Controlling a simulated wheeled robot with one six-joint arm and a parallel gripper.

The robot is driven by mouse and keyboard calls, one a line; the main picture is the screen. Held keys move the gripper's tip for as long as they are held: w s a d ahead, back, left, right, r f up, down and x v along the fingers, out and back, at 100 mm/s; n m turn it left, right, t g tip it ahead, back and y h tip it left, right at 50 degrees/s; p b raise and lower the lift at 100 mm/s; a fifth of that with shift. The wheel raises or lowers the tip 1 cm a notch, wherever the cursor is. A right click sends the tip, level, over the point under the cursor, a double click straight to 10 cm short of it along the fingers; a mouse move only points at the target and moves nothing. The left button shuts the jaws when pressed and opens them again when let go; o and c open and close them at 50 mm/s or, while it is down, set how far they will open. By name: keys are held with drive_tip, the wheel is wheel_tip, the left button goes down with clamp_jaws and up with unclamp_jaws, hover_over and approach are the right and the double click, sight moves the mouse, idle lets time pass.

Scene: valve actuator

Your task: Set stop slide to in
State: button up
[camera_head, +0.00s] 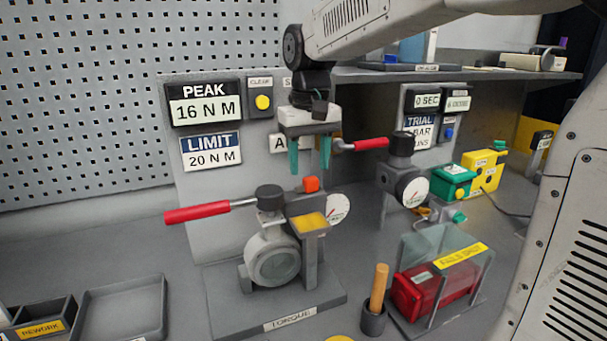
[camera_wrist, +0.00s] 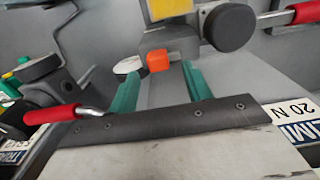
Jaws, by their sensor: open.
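A small orange block (camera_head: 311,184), which looks like the stop slide's knob, sits on top of the torque stand beside a yellow plate (camera_head: 309,222). My gripper (camera_head: 309,168) is open and empty, pointing down just above the orange block. In the wrist view the orange block (camera_wrist: 158,61) shows between and beyond the teal fingertips (camera_wrist: 158,78), apart from both. I cannot tell whether the slide is in or out; no label for it is readable.
A red-handled lever (camera_head: 197,212) reaches left from the valve (camera_head: 272,262). A second red handle (camera_head: 371,144) and a gauge unit (camera_head: 411,188) stand close to the right. The panel (camera_head: 205,235) is behind. A wooden-handled tool (camera_head: 379,288) and empty tray (camera_head: 125,308) are in front.

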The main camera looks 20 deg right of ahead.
sight(311, 178)
drive_tip(key=shift+d+f, duration=0.15)
drive_tip(key=shift+f, duration=1.65)
drive_tip(key=shift+c, duration=0.3)
